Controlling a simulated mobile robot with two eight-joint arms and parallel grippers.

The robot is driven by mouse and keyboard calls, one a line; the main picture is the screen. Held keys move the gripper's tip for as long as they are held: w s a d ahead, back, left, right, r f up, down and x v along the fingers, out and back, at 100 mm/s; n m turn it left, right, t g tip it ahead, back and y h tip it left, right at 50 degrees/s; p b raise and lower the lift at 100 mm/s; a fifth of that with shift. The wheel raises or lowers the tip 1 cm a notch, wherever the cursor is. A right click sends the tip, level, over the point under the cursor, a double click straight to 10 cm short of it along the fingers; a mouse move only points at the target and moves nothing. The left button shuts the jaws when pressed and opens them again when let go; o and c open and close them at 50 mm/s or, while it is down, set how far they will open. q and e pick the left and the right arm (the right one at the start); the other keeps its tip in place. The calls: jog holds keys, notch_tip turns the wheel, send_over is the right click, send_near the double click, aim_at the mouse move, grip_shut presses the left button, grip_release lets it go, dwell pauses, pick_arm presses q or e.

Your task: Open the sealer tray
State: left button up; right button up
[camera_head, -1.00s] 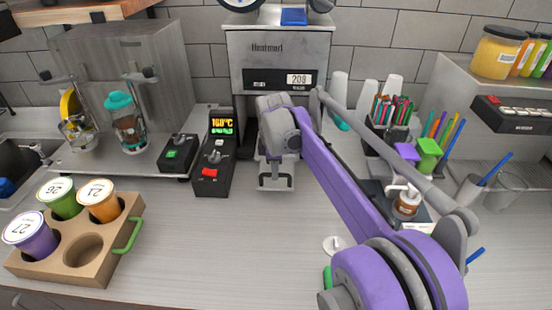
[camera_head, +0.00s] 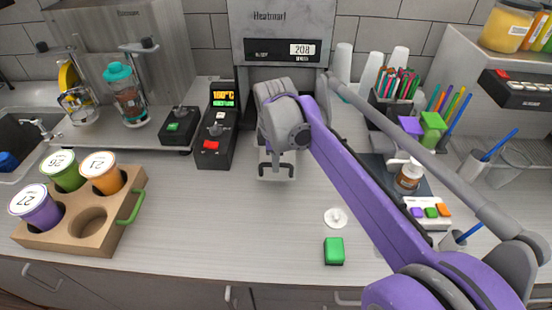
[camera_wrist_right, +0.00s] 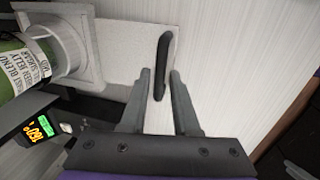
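The sealer (camera_head: 288,27) stands at the back centre with a lit number display. Its pale tray (camera_head: 262,172) sticks out below, with a black handle (camera_head: 277,168) on its front. My right gripper (camera_head: 272,150) is over the tray front, partly hidden by its own wrist. In the right wrist view, its two fingers (camera_wrist_right: 160,78) are apart, one on each side of the black handle (camera_wrist_right: 164,55), with small gaps visible. That view also shows the tray plate (camera_wrist_right: 130,45) and a green labelled cup (camera_wrist_right: 22,62) at its ring-shaped holder. My left gripper is out of view.
A control box (camera_head: 216,140) with a red switch stands left of the tray. A wooden cup holder (camera_head: 65,240) is at the front left. A green block (camera_head: 334,251) and white disc (camera_head: 335,217) lie right of the tray. The counter before the tray is clear.

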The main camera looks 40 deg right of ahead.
jog(key=shift+o, duration=1)
notch_tip(320, 180, up, 11)
jog(key=s+a, duration=0.1)
jog(key=shift+s+a+f+p, duration=0.15)
jog(key=shift+s+f+p, duration=0.05)
jog(key=shift+s+p, duration=0.1)
jog(key=shift+s+f, duration=0.1)
